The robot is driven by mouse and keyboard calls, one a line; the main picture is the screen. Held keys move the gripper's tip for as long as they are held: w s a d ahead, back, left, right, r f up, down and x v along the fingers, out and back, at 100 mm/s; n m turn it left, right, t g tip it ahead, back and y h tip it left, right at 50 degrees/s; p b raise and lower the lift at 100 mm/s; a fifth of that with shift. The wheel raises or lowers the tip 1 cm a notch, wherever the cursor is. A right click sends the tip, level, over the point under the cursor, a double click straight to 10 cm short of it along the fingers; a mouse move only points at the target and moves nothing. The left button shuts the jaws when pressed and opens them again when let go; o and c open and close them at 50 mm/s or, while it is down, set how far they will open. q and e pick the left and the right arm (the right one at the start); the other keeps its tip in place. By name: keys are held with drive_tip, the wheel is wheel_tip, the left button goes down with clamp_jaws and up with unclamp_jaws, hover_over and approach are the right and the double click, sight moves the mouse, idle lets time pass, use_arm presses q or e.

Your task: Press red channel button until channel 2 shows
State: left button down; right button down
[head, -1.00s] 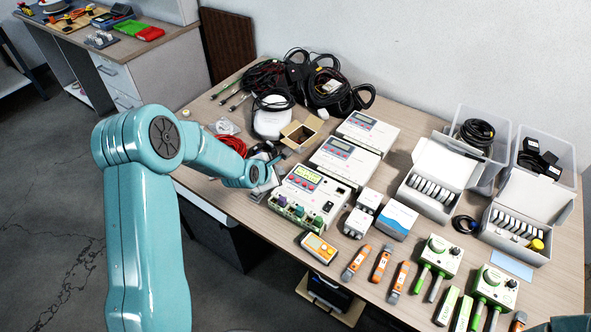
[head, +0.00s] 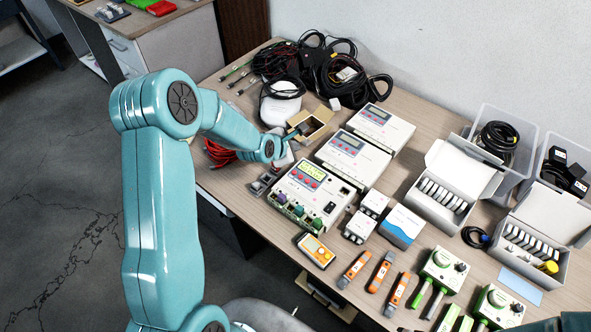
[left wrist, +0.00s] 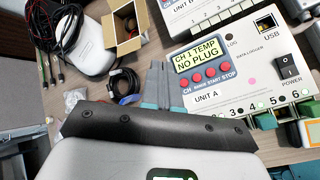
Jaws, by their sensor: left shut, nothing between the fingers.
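The white data logger Unit A (head: 325,207) sits on the table and also shows in the left wrist view (left wrist: 238,62). Its yellow-green display (left wrist: 197,58) reads "CH 1 TEMP NO PLUG". A row of red buttons lies below the display; the leftmost, labelled CH, is the red channel button (left wrist: 183,84). My left gripper (head: 297,133) is shut and empty, above the table beyond the logger's left end. In the left wrist view its fingertips (left wrist: 157,66) point up the picture, left of the display and apart from the buttons. My right gripper is out of view.
Two similar white units (head: 353,158) stand behind Unit A. Orange handheld tools (head: 381,270) and green-topped devices (head: 443,268) lie towards the front right.

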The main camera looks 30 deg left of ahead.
use_arm(q)
drive_tip(key=f, duration=0.1)
drive_tip(key=b, duration=0.4)
hover_over(294, 173)
drive_tip(key=f, duration=0.7)
drive_tip(key=shift+s+f, duration=0.2)
drive_tip(key=shift+s, duration=0.1)
drive_tip(key=shift+s+f+b, duration=0.15)
drive_tip(key=shift+f+b, duration=0.2)
drive_tip(key=shift+b, duration=0.2)
drive_tip(key=shift+f, duration=0.1)
